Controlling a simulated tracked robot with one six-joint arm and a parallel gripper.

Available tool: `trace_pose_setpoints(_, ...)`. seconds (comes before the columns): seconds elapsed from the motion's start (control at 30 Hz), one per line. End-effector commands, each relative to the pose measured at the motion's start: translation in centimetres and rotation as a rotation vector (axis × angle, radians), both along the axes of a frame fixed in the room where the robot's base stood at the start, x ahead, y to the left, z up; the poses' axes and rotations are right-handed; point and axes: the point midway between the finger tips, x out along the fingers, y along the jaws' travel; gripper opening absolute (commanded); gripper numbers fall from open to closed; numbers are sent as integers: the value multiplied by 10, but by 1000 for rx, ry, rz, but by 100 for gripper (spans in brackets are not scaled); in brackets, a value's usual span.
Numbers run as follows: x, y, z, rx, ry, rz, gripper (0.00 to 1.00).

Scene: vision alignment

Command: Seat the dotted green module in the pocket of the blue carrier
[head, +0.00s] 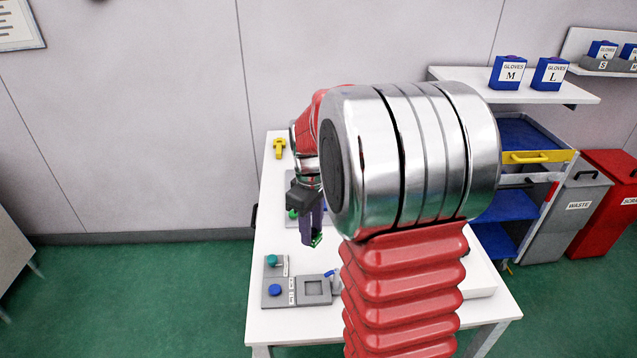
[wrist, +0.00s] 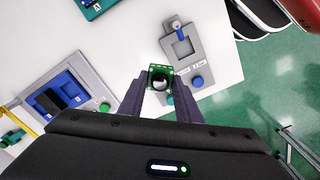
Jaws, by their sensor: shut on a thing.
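The green module (wrist: 160,78) is a small square board with a dark and pale round part in its middle. My gripper (wrist: 159,92) is shut on it, with a dark finger on either side. In the head view my gripper (head: 313,241) holds the module above the table, behind the near grey fixture. The blue carrier (wrist: 40,92) sits in a grey frame at the left of the wrist view, apart from the module, with a dark recess in it. In the head view my arm mostly hides that station.
A grey fixture (head: 314,288) with an empty square recess stands beside a panel with a blue button (head: 275,290) and a teal button (head: 271,259). A green button (wrist: 104,107) is beside the carrier. A yellow item (head: 279,148) lies at the table's far end.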

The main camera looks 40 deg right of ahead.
Motion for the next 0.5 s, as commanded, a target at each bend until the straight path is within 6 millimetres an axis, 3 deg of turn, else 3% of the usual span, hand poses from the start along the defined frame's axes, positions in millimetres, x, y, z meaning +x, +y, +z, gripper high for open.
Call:
trace_pose_setpoints(0.2,51,65,3,0,0,-133,8)
trace_pose_setpoints(0.5,98,159,5,0,0,-324,8)
